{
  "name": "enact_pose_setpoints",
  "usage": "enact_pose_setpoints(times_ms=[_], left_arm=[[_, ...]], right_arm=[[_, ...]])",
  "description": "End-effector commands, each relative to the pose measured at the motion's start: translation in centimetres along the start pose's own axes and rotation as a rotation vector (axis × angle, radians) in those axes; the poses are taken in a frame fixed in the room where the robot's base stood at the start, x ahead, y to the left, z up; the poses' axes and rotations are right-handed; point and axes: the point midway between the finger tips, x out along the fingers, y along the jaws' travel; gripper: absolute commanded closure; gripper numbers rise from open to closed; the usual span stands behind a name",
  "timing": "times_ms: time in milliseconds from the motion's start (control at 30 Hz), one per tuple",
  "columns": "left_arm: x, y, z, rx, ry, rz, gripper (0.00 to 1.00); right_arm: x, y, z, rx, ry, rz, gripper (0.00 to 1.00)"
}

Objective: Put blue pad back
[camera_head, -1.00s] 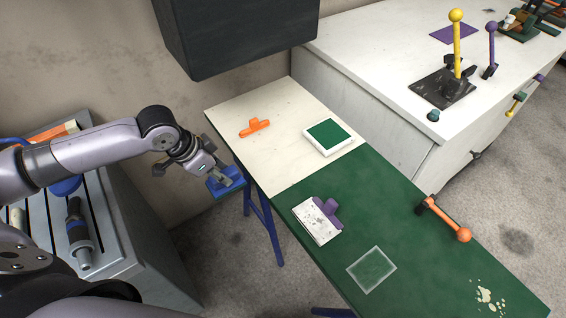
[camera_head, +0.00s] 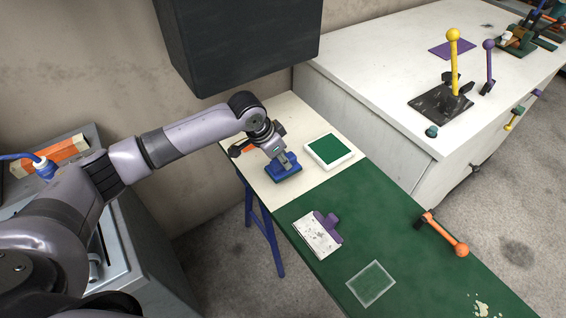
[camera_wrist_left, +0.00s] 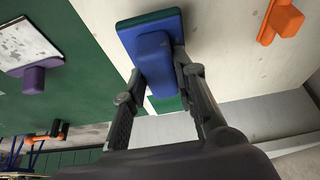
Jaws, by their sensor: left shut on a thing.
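The blue pad (camera_head: 284,167) has a raised blue grip and a thin green layer on its far side. It is in my left gripper (camera_head: 281,158), over the cream part of the table in the head view. In the left wrist view the fingers (camera_wrist_left: 158,90) are closed on the raised grip of the pad (camera_wrist_left: 152,50). I cannot tell whether the pad touches the table. A white tray with a green inset (camera_head: 329,151) lies just right of the pad. My right gripper is not in view.
An orange clip (camera_wrist_left: 281,20) lies near the pad, partly hidden by my arm in the head view. A white board with a purple clip (camera_head: 318,235) and a clear square (camera_head: 371,283) lie on the green table part (camera_head: 390,225). A dark box (camera_head: 235,40) hangs above.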

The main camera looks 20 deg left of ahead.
Motion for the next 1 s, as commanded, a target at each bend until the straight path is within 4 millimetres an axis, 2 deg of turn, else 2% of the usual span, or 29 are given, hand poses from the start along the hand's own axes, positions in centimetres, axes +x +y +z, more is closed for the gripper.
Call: enact_pose_setpoints(times_ms=[33, 100, 200, 667, 700, 1000], left_arm=[[0.1, 0.1, -1.2, 0.002, 0.004, 0.001, 1.0], [1.2, 0.0, -0.2, -0.003, -0.003, 0.002, 1.0], [2.4, 0.1, 0.3, -0.001, -0.001, 0.001, 1.0], [3.4, 0.0, 0.8, 0.0, 0.001, 0.0, 1.0], [3.4, 0.0, 0.8, 0.001, 0.001, -0.001, 0.71], [3.3, 0.0, 0.8, 0.001, 0.001, 0.0, 0.54]], right_arm=[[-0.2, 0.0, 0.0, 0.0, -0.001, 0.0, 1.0], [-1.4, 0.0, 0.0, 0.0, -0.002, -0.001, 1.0], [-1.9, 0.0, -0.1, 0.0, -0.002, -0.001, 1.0], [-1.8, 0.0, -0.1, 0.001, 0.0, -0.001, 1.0], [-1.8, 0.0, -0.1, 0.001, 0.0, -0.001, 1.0], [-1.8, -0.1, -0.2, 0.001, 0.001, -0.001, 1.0]])
